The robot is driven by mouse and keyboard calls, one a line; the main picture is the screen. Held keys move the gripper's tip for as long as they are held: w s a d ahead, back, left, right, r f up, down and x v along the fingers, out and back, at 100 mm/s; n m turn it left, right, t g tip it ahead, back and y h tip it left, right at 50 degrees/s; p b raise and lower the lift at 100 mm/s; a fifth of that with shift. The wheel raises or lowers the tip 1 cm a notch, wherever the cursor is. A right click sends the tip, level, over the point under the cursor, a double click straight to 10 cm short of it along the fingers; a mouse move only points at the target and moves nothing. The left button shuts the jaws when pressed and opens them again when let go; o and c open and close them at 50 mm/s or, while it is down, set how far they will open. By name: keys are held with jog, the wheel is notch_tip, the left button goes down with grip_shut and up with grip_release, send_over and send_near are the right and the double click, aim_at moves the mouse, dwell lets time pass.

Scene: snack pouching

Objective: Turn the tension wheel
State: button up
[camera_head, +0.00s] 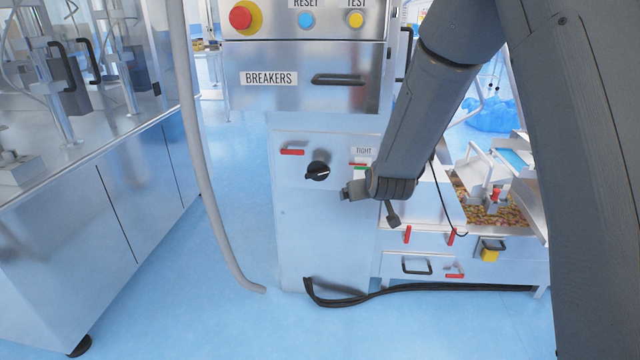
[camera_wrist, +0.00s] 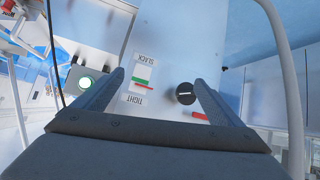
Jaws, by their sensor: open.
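The tension wheel is a small round black knob with a white pointer line (camera_head: 318,171) on the white front panel of the machine. In the wrist view the knob (camera_wrist: 186,95) lies between my open fingers, close to the right one. A label (camera_wrist: 139,84) beside it reads SLACK and TIGHT, with a green and a red mark. In the head view the label (camera_head: 362,152) is partly hidden by my arm. My gripper (camera_head: 371,203) is open and empty, to the right of the knob and a little below it; its fingers also show in the wrist view (camera_wrist: 159,77).
A drawer marked BREAKERS (camera_head: 300,79) and a button panel are above the knob. A grey hose (camera_head: 200,150) hangs to the left. Black cables (camera_head: 420,290) lie at the machine's foot. A snack tray (camera_head: 490,212) is to the right. Blue floor is clear at front left.

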jog(key=w+a+f+n+t+b, duration=0.1)
jog(key=w+a+f+t+b, duration=0.35)
jog(key=w+a, duration=0.5)
jog(key=n+t+y+b, duration=0.1)
jog(key=n+t+b, duration=0.15)
jog(key=t, duration=0.45)
send_near(318, 176)
jog(key=x, duration=0.3)
jog(key=shift+m, duration=0.45)
jog(key=shift+b+x, duration=0.55)
jog(key=shift+x, duration=3.5)
jog(key=shift+a, duration=0.1)
jog(key=c, duration=1.1)
jog(key=shift+o, duration=0.3)
jog(key=shift+n+y, duration=0.4)
jog(key=shift+n, duration=0.2)
